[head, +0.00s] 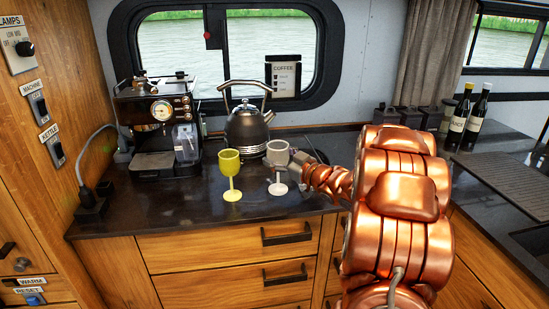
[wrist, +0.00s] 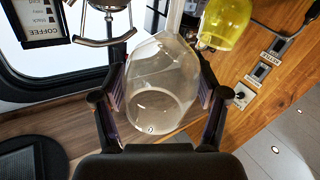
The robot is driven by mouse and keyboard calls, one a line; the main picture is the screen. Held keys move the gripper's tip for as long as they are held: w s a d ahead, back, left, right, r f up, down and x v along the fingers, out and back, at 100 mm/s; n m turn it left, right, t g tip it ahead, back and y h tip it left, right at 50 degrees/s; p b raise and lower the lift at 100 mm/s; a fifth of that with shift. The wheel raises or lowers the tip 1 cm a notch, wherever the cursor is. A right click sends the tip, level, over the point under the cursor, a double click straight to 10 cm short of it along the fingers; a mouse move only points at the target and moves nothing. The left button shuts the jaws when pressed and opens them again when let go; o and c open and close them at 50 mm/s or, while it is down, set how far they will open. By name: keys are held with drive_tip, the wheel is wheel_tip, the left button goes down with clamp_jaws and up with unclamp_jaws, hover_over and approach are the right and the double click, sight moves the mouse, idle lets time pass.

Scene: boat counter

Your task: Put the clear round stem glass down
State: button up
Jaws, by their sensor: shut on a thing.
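The clear round stem glass (head: 277,155) is upright over the dark counter (head: 200,222), near its front edge. My gripper (head: 292,166) reaches it from the right and is shut on its bowl. In the wrist view the clear bowl (wrist: 162,90) sits between the two fingers of my gripper (wrist: 160,92), with one pad on each side. The foot of the glass is at or close to the counter top; I cannot tell if it touches. A yellow stem glass (head: 230,170) stands just left of it, and it also shows in the wrist view (wrist: 226,22).
A kettle (head: 248,130) stands behind the glasses, and a coffee machine (head: 158,125) is at the back left. Dark bottles (head: 470,120) stand far right. Bare counter lies left of the yellow glass and along the front edge.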

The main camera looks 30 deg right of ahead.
drive_tip(key=w+d+f+p, duration=0.2)
drive_tip(key=w+f, duration=0.2)
drive_tip(key=w, duration=0.1)
idle(0.6)
drive_tip(key=shift+f, duration=0.15)
drive_tip(key=o, duration=1.4)
drive_tip(key=s, duration=0.4)
drive_tip(key=s+d+b, duration=0.1)
drive_tip(key=s, duration=0.3)
drive_tip(key=s+d+b, duration=0.1)
drive_tip(key=s, duration=0.3)
